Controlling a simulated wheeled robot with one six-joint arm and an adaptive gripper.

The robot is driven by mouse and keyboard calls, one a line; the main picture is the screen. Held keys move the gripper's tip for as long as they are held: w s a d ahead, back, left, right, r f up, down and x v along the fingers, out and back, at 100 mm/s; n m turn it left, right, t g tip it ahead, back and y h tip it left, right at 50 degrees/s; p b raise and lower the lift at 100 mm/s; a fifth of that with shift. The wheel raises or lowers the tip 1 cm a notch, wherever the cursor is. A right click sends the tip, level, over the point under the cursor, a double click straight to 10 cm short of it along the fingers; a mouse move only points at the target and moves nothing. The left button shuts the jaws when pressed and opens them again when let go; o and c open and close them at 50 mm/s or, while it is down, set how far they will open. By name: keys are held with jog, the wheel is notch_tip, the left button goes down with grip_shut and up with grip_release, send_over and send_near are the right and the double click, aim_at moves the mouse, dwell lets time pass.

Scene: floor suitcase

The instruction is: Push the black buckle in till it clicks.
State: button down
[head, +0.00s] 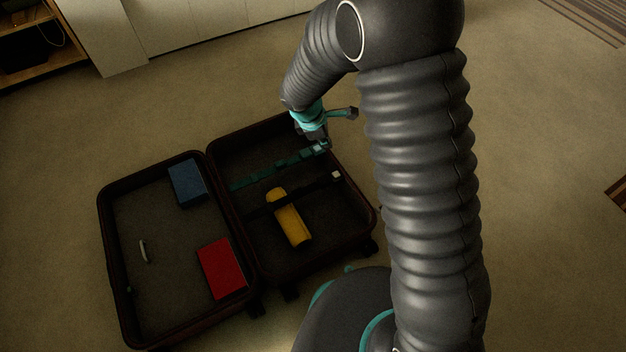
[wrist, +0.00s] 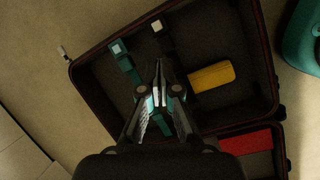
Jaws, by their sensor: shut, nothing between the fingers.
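The open suitcase (head: 158,163) lies on the floor, with two straps in its right half. The black strap (head: 318,183) crosses that half and ends in a small pale piece (head: 336,175), also seen in the wrist view (wrist: 156,26). I cannot make out whether its buckle is closed. The teal strap (head: 262,175) runs beside it, with a pale piece at its end (wrist: 117,48) in the wrist view. My gripper (head: 322,143) is shut and empty, near the teal strap's end in the head view. In the wrist view its fingertips (wrist: 160,68) point toward the straps.
A yellow object (head: 290,220) lies in the right half, by the black strap. A blue box (head: 187,183), a red box (head: 221,268) and a small pale curved piece (head: 144,251) lie in the left half. The suitcase walls are raised; floor around is clear.

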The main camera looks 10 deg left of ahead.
aim_at(319, 181)
jog(key=s+a+f+n, duration=0.2)
jog(key=a+f+n, duration=0.35)
jog(key=f, duration=0.75)
jog(key=x, duration=0.3)
jog(key=b+x, duration=0.1)
jog(key=x, duration=0.5)
jog(key=shift+w+a+f+b, duration=0.25)
jog(key=shift+f+b, duration=0.1)
jog(key=shift+f, duration=0.1)
jog(key=shift+w+d+f, duration=0.1)
jog(key=shift+w+d, duration=0.15)
jog(key=shift+d, duration=0.1)
jog(key=shift+w+d, duration=0.3)
jog(key=shift+d, duration=0.2)
jog(key=shift+r, duration=0.2)
